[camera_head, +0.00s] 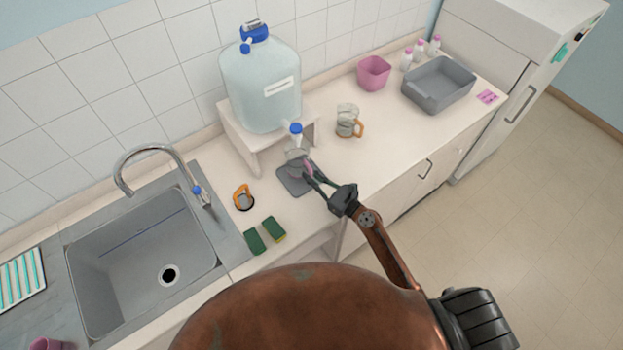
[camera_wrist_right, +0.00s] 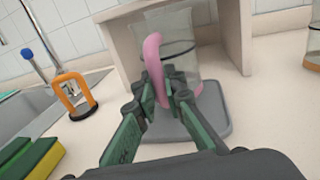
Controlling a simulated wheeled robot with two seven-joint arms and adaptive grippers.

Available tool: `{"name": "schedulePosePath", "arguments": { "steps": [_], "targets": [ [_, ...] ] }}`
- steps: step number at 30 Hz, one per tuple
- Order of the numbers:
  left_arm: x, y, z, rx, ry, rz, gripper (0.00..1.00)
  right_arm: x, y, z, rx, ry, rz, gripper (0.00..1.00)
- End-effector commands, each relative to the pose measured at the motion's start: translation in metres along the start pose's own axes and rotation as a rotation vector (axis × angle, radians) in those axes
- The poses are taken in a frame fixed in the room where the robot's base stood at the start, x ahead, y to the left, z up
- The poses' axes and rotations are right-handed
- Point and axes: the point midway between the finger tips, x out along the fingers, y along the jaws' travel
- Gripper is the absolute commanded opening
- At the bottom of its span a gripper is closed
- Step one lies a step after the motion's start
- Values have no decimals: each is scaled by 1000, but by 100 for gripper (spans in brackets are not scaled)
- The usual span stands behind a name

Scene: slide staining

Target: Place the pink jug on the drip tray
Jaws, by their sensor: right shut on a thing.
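The pink jug is a clear jug with a pink handle (camera_wrist_right: 154,68); in the head view the jug (camera_head: 297,157) is at the grey drip tray (camera_head: 290,184), below the blue-topped tap of the water carboy. In the right wrist view its clear body (camera_wrist_right: 182,62) is upright over the drip tray (camera_wrist_right: 215,123); its base is partly hidden by the fingers, so I cannot tell if it touches. My right gripper (camera_head: 307,172) is shut on the pink handle, and its fingers also show in the wrist view (camera_wrist_right: 168,88). My left gripper is not in view.
The carboy (camera_head: 262,85) stands on a white stand (camera_head: 245,138) behind the tray. An orange-handled jug (camera_head: 347,122) stands to the right. An orange-handled object (camera_head: 243,198) and green sponges (camera_head: 264,236) lie left, beside the sink (camera_head: 150,260). A pink bin (camera_head: 373,73) and grey tub (camera_head: 438,84) are farther right.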

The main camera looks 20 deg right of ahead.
Motion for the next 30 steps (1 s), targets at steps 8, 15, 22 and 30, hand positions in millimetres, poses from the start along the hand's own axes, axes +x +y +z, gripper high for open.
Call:
{"name": "schedulePosePath", "arguments": {
  "steps": [8,15,22,30],
  "targets": [
    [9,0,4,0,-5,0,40,0,0,-16,-1,-1,-1,0],
    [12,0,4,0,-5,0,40,0,0,-19,0,-1,-1,0],
    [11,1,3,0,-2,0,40,-1,0,-19,0,-1,-1,24],
    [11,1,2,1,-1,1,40,-1,0,-19,0,-1,-1,27]
  ]
}}
